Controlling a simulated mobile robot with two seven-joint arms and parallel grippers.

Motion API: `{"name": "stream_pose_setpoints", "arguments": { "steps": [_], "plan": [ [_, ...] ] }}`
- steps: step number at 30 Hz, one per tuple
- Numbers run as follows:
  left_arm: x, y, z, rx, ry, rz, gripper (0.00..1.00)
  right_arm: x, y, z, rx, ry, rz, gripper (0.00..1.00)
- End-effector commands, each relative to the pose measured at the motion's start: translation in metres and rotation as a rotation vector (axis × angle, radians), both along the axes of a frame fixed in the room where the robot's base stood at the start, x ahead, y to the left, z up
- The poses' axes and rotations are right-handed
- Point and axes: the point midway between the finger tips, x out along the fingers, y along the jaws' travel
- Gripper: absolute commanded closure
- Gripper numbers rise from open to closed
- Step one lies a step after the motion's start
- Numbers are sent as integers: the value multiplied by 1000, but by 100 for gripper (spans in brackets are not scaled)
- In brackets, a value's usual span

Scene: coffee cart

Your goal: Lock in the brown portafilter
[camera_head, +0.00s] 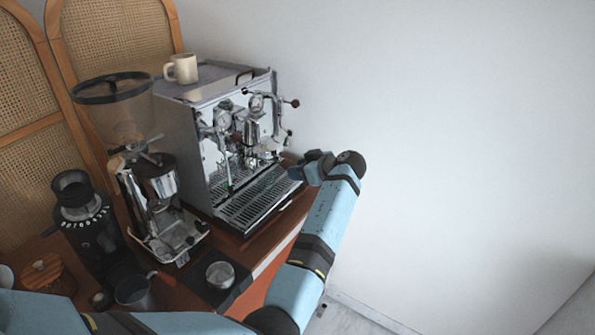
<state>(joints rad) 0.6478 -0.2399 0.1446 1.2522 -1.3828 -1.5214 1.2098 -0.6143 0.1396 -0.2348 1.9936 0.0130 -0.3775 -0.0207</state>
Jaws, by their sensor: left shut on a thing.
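The espresso machine (185,150) is a chrome box on the wooden cart, with its front facing right. Its group head (252,128) is on the front, above the drip tray (258,203). My left arm reaches across the bottom and up the right side. Its gripper (297,172) is at the machine's front, to the right of the group head and slightly lower. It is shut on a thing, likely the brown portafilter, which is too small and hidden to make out. I cannot tell whether it touches the group head. My right gripper is not in view.
A beige mug (182,69) stands on top of the machine. A grinder with a clear hopper (115,100) and a black grinder (85,225) stand left. A metal cup (220,274) and a pitcher (133,292) are at the front. A white wall is behind; space right of my arm is clear.

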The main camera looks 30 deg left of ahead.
Motion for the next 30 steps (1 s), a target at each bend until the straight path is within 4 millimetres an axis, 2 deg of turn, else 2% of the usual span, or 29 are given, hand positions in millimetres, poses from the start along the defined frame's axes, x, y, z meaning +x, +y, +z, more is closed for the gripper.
{"name": "stream_pose_setpoints", "arguments": {
  "steps": [30],
  "plan": [
    [15, -1, 2, 2, -2, 119, 100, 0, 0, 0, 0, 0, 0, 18]
  ]
}}
